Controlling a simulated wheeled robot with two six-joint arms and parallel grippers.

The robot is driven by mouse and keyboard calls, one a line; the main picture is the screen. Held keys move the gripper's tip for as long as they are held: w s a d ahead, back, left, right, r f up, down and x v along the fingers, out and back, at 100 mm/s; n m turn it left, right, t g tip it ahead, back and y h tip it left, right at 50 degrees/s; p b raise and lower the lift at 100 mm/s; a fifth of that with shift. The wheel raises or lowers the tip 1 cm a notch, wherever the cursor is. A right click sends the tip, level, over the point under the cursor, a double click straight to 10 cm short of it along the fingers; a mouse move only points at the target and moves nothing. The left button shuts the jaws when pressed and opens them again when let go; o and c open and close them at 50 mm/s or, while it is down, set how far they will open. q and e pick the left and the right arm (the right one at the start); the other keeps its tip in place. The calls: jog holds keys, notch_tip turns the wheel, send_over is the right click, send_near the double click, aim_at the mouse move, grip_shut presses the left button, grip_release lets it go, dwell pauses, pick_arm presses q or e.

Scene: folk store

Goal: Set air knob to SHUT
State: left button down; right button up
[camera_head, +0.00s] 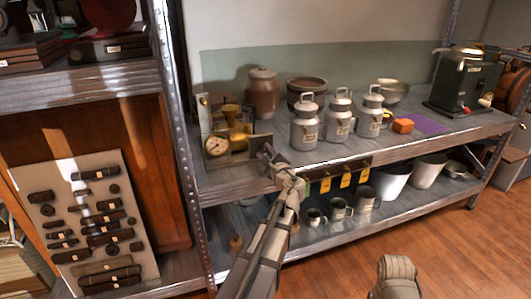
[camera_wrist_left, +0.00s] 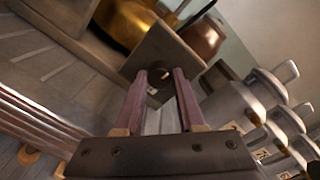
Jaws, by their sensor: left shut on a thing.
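A brass device with a round white gauge (camera_head: 217,146) stands at the left end of the upper shelf. A dark square plate (camera_wrist_left: 163,50) is beside it, with a small dark knob (camera_wrist_left: 158,72) on its face. My left gripper (camera_head: 266,152) is in front of this plate. In the left wrist view its two fingertips (camera_wrist_left: 160,76) are close together around the knob and shut on it. Any SHUT marking is too small to read, and the fingers partly hide the knob. My right gripper is out of view; only part of my right arm shows at the bottom.
Several metal milk cans (camera_head: 305,128) stand right of the plate, with a brown crock (camera_head: 263,93) behind. A metal post (camera_head: 184,130) stands left.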

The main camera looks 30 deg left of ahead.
pick_arm(q)
jog(key=n, duration=1)
jog(key=shift+s+h, duration=0.1)
jog(key=shift+h, duration=0.2)
jog(key=shift+n, duration=0.4)
jog(key=c, duration=0.5)
grip_release()
jog(key=shift+t, duration=0.3)
jog(key=shift+p+v, duration=0.35)
jog(key=shift+v, duration=3.5)
